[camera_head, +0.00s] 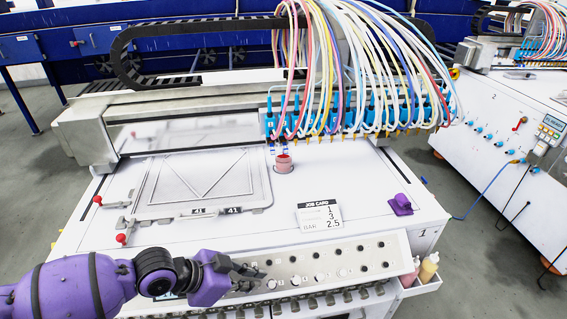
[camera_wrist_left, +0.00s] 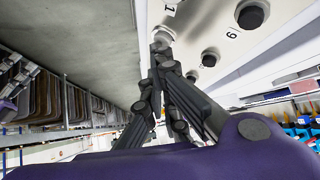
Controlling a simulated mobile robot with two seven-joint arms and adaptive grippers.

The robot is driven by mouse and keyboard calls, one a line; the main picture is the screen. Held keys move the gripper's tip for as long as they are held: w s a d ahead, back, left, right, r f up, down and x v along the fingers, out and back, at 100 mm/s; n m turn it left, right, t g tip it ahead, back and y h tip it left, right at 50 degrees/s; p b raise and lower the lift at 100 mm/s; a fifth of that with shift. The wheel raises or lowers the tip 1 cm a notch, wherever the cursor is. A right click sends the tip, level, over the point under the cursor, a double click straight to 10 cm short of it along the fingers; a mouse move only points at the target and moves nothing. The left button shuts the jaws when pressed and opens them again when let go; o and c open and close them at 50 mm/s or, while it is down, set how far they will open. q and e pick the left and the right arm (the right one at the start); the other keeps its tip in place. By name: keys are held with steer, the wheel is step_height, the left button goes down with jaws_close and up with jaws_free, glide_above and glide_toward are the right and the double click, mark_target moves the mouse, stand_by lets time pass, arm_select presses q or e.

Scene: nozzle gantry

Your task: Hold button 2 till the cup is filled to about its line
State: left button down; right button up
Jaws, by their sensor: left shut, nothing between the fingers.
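The cup (camera_head: 284,163) shows reddish-pink under the row of nozzles, in a round spot at the right of the frame on the machine's white top. Its line and exact level are too small to read. My left gripper (camera_head: 262,273) is shut and empty at the left part of the sloped front button panel (camera_head: 390,244). In the left wrist view its closed fingertips (camera_wrist_left: 160,42) are at a pale round button (camera_wrist_left: 163,33) beside a label reading 1. I cannot tell whether they touch it. I cannot make out which button is button 2. My right gripper is out of view.
Red-knobbed levers (camera_head: 121,239) stand at the left. Bottles (camera_head: 429,267) sit in a side tray. The nozzle gantry with hoses spans the back.

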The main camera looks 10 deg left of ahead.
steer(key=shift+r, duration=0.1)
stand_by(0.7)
arm_select(q)
steer(key=shift+s+d+r+p, duration=0.15)
steer(key=shift+s+r+p, duration=0.35)
steer(key=shift+r+p, duration=0.2)
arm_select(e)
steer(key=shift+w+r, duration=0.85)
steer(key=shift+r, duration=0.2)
arm_select(q)
steer(key=s+r+p, duration=0.2)
steer(key=r, duration=0.1)
steer(key=r+p, duration=0.1)
steer(key=shift+s+d+r, duration=0.15)
steer(key=shift+s+d, duration=0.25)
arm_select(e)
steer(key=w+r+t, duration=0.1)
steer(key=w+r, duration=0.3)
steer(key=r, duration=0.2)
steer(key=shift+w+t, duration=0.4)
